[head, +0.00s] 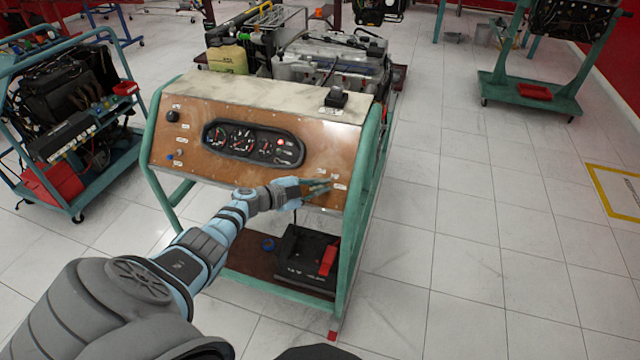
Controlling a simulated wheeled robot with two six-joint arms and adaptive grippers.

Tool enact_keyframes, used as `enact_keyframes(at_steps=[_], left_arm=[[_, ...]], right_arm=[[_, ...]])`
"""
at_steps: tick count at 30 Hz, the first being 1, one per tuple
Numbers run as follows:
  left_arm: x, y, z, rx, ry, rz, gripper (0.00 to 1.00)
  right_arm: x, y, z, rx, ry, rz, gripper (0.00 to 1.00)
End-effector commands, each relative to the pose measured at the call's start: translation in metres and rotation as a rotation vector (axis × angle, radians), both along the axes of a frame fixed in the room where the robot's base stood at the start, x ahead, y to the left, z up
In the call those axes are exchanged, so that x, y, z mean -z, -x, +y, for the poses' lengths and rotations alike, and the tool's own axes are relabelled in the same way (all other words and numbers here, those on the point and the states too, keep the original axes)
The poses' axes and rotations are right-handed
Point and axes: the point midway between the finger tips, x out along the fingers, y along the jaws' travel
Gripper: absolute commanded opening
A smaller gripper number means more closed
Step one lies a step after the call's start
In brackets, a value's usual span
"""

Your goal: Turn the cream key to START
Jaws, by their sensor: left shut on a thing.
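My left gripper (318,188) reaches in from the left to the lower right part of the brown control panel (190,143). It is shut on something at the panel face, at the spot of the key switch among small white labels. The cream key itself is mostly hidden by the fingers, and its turn position cannot be made out. The panel sits in a green-framed engine trainer stand (358,210). My right gripper is not in view.
A gauge cluster (253,143) sits in the panel's middle, left of the gripper. A black battery with a red part (328,260) stands on the shelf below. The engine (330,65) is behind.

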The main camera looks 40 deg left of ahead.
Motion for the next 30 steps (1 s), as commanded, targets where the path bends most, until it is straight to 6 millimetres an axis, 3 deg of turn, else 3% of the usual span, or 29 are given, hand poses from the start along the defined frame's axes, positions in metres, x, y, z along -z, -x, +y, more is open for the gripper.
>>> enact_keyframes(at_steps=[24,28,30], left_arm=[[0.0026,0.0018,-0.0012,0.095,-0.099,0.037,0.0],[0.0027,0.0019,-0.0011,0.095,-0.099,0.037,0.25],[0.0027,0.0019,-0.0011,0.095,-0.099,0.037,0.28]], right_arm=[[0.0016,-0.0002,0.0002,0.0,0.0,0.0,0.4],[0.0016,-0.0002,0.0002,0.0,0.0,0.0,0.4],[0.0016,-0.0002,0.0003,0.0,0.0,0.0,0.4]])
